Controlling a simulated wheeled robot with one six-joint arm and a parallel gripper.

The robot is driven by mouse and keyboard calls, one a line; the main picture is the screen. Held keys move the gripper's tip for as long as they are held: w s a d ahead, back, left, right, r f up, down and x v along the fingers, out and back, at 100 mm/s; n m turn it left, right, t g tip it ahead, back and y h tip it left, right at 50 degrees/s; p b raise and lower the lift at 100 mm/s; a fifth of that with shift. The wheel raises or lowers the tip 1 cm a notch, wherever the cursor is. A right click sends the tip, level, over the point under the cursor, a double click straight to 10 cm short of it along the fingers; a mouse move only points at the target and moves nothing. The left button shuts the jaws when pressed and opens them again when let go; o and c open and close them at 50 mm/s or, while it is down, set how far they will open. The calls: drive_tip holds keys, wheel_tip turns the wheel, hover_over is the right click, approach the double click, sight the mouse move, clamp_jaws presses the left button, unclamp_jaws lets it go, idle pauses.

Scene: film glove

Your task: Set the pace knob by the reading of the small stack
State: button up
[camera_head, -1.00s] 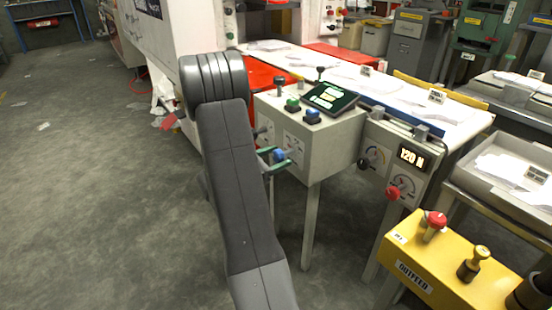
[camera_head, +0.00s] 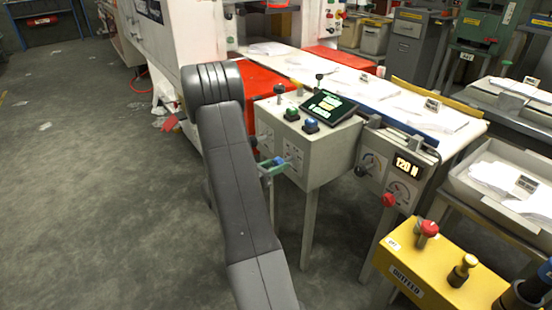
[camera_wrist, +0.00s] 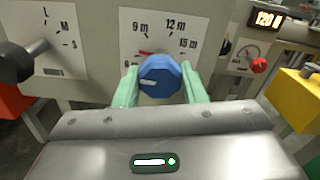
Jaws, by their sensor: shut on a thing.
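A blue faceted knob (camera_wrist: 161,76) sits on a white dial plate (camera_wrist: 178,33) marked 9 m, 12 m and 15 m, on the front of a grey box. A pale pointer line on the knob points left. My gripper (camera_wrist: 160,84) is shut on it, one green finger on each side. In the head view my gripper (camera_head: 273,165) is at the grey box's front, and the knob is mostly hidden. White stacks lie on the long table (camera_head: 463,133), including a back stack (camera_head: 268,48) and a front stack (camera_head: 425,113). Their small cards are unreadable, so I cannot tell which is the small stack.
A black knob (camera_wrist: 15,62) with an L, M, S dial is left of the blue one. A display (camera_head: 407,166) reads 120 N, above a red knob (camera_head: 388,200). A tilted screen (camera_head: 328,106) tops the grey box. A yellow box (camera_head: 440,270) stands front right.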

drive_tip(key=shift+r+n+p, duration=0.1)
drive_tip(key=shift+n+p, duration=1.35)
drive_tip(key=shift+n, duration=0.05)
drive_tip(key=o, duration=1)
drive_tip(key=p+v, duration=0.2)
drive_tip(key=v, duration=1.2)
drive_tip(key=shift+d, duration=0.1)
drive_tip(key=b+x, duration=0.2)
drive_tip(key=x, duration=1.1)
drive_tip(key=shift+w+d, duration=0.3)
